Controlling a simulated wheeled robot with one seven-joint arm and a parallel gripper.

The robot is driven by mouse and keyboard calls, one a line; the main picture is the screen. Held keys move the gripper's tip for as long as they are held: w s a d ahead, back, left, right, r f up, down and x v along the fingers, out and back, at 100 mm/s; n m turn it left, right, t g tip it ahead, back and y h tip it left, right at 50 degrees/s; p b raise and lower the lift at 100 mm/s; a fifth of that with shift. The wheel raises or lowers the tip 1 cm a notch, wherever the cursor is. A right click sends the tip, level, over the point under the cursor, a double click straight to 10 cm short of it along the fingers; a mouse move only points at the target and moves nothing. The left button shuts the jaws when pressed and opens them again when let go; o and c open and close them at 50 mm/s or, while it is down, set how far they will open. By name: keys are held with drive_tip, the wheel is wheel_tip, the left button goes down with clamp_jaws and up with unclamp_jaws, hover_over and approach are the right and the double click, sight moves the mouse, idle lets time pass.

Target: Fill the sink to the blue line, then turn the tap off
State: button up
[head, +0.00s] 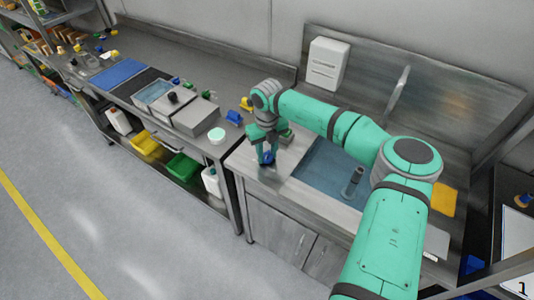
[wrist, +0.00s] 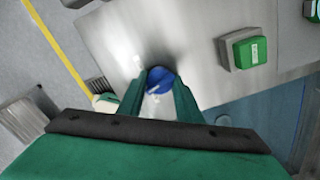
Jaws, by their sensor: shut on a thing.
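The sink (head: 322,170) is set in the steel counter and holds bluish water; a grey upright pipe (head: 353,182) stands in it. I cannot make out a blue line. The tall tap (head: 398,88) rises behind the sink, partly behind my arm; I cannot tell whether water runs from it. A round blue knob (wrist: 160,80) with a white mark sits on the counter left of the sink. My gripper (head: 267,153) points down at it, and its two fingers are shut on the knob's sides. The knob (head: 267,158) is mostly hidden in the head view.
A green block with a white label (wrist: 243,50) sits on the counter near the knob. A white dispenser (head: 327,64) hangs on the back wall. The bench to the left holds a grey machine (head: 196,116) and a white-green tub (head: 217,135). A yellow cloth (head: 444,200) lies right of the sink.

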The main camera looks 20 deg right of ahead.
sight(268, 157)
drive_tip(key=shift+n, duration=3.1)
drive_tip(key=o, duration=1)
drive_tip(key=shift+s, duration=0.1)
drive_tip(key=shift+o, duration=0.2)
wheel_tip(268, 157, up, 11)
drive_tip(key=shift+f, duration=0.15)
